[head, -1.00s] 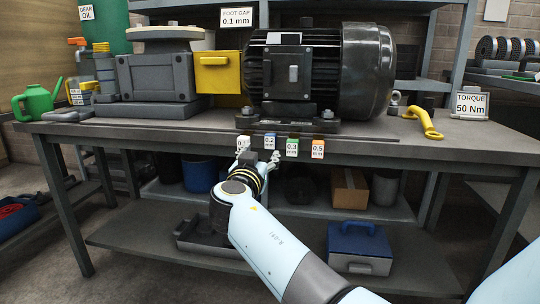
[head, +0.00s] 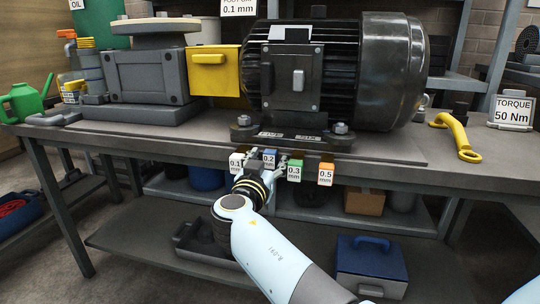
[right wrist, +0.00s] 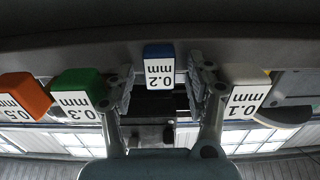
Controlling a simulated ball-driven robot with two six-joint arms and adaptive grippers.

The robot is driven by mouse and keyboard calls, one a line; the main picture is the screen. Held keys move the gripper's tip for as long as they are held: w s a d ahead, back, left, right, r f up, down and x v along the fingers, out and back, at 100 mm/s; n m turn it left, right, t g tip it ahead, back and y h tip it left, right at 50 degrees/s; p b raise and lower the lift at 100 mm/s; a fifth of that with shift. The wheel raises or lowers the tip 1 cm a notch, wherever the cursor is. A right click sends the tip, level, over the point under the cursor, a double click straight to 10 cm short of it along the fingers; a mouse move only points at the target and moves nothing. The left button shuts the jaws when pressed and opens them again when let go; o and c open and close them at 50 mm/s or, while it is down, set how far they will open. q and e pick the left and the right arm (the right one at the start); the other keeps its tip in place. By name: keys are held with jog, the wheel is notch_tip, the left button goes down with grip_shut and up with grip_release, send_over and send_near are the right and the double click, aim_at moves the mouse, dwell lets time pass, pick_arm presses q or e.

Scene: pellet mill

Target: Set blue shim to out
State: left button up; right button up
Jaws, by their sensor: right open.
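The blue shim (head: 269,156), labelled 0.2 mm, sits at the front edge of the bench below the motor's foot, between the white 0.1 mm shim (head: 237,162) and the green 0.3 mm shim (head: 294,170). My right gripper (head: 262,171) is open just below and in front of it. In the right wrist view the blue shim (right wrist: 158,66) shows upside down between the two spread fingers of the gripper (right wrist: 161,80). Gaps show on both sides of it. My left gripper is not in view.
An orange 0.5 mm shim (head: 326,174) stands at the right of the row. The green (right wrist: 79,94) and white (right wrist: 245,90) shims flank my fingers closely. The black motor (head: 335,75) stands above. A yellow wrench (head: 456,134) lies to the right.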

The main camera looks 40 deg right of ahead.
jog(key=shift+c, duration=0.5)
jog(key=c, duration=0.7)
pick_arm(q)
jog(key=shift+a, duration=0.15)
pick_arm(e)
grip_shut()
